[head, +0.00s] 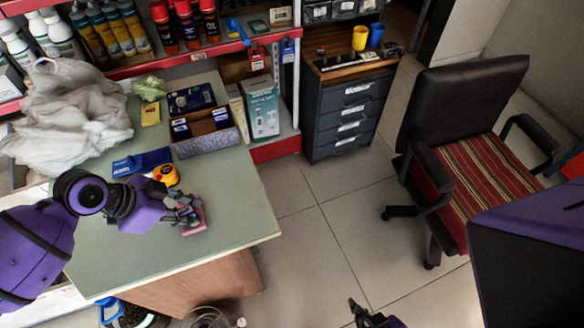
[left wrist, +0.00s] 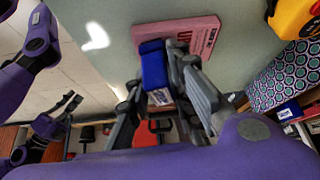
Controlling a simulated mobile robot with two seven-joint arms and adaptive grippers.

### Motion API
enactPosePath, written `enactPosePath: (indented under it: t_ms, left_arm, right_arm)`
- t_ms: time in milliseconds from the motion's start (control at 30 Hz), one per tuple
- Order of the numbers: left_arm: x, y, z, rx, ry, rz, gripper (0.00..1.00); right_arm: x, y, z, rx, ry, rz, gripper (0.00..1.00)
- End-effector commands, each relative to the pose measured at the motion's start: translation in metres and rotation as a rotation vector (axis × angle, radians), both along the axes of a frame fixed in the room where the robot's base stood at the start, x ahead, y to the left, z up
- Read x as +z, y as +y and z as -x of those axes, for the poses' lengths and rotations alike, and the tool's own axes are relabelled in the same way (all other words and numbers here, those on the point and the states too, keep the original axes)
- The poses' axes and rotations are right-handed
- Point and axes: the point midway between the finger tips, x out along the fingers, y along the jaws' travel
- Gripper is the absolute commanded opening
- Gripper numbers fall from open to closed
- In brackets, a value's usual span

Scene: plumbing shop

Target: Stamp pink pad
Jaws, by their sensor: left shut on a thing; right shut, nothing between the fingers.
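The pink pad (head: 199,222) lies on the pale green table top, partly hidden by my left gripper (head: 190,212) in the head view. In the left wrist view the pink pad (left wrist: 202,40) shows dark print on its face. My left gripper (left wrist: 160,88) is shut on a blue stamp (left wrist: 154,64), whose lower end has a pale label. The stamp overlaps the pad in that view; I cannot tell whether they touch. My right gripper (head: 362,318) is shut and empty, low in the head view, away from the table over the floor.
Close behind the left gripper are a yellow tape measure (head: 166,175) and a blue flat item (head: 143,162). A patterned box (head: 207,143) and white plastic bags (head: 75,115) stand farther back. The table's front right (head: 235,215) is clear. A chair (head: 470,150) stands right.

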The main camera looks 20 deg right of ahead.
Motion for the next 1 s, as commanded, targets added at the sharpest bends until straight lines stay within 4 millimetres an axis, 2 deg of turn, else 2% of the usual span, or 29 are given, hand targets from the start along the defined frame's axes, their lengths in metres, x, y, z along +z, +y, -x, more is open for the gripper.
enactPosePath:
  t_ms: [233, 1000]
  left_arm:
    - [0.002, 0.001, 0.002, 0.0, 0.004, -0.003, 0.0]
    - [0.06, 0.0, 0.0, 0.001, -0.001, -0.001, 0.0]
  right_arm:
    - [0.005, 0.0, -0.006, 0.002, -0.011, 0.0, 0.0]
    - [0.053, 0.001, -0.041, 0.002, -0.092, 0.0, 0.0]
